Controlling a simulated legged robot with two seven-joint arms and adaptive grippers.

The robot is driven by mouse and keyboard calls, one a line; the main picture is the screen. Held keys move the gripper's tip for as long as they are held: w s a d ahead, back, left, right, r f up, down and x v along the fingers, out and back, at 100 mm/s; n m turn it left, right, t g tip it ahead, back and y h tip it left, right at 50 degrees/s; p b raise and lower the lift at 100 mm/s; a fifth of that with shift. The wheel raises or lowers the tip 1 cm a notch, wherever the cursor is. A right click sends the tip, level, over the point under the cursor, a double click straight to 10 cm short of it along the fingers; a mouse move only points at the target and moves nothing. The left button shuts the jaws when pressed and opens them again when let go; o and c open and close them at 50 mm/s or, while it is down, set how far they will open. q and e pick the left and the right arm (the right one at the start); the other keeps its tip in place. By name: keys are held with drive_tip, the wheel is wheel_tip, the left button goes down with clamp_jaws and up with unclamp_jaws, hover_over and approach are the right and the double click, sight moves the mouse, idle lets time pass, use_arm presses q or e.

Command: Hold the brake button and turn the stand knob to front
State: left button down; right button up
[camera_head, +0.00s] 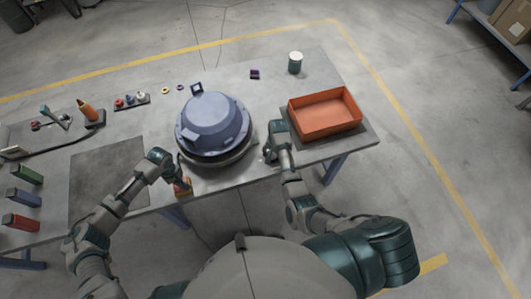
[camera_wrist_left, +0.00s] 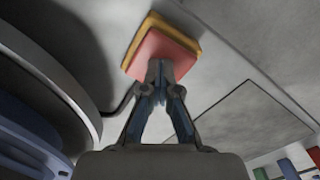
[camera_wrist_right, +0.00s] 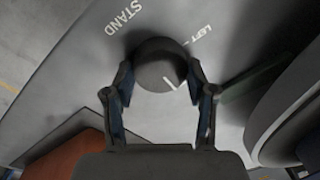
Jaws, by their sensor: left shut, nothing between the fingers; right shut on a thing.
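The brake button is a red square pad (camera_wrist_left: 150,48) on a yellow base (camera_wrist_left: 147,23) at the table's front edge; it also shows in the head view (camera_head: 184,190). My left gripper (camera_wrist_left: 160,66) is shut and empty, its fingertips against the red pad. How far the pad is pressed cannot be told. The stand knob (camera_wrist_right: 157,62) is round and dark grey, with a white line toward the lower right in the right wrist view. "STAND" and "LEFT" are printed beside it. My right gripper (camera_wrist_right: 160,78) is shut around the knob. A blue hood (camera_head: 212,120) sits on the round stand (camera_head: 232,157).
An orange tray (camera_head: 325,130) stands right of the right gripper. A dark mat (camera_head: 100,185), tools and several coloured boxes lie at the left. The hood and stand stand close behind both grippers.

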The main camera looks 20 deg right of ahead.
use_arm(q)
drive_tip(key=shift+a+f, duration=0.1)
drive_tip(key=shift+f, duration=0.05)
use_arm(e)
drive_tip(key=o, duration=1.2)
drive_tip(key=r, duration=0.8)
drive_tip(key=d+r, duration=0.1)
drive_tip(key=r, duration=0.3)
drive_tip(key=shift+s, duration=0.3)
use_arm(q)
wheel_tip(320, 180, up, 3)
drive_tip(key=p, duration=0.3)
drive_tip(key=shift+w+f, duration=0.1)
drive_tip(key=shift+f, duration=0.1)
wheel_tip(320, 180, up, 3)
drive_tip(key=shift+f+p, duration=0.1)
drive_tip(key=shift+p, duration=1.1)
drive_tip(key=shift+r, duration=0.9)
use_arm(e)
drive_tip(key=shift+w+a+r, duration=0.1)
drive_tip(key=shift+r, duration=2.25)
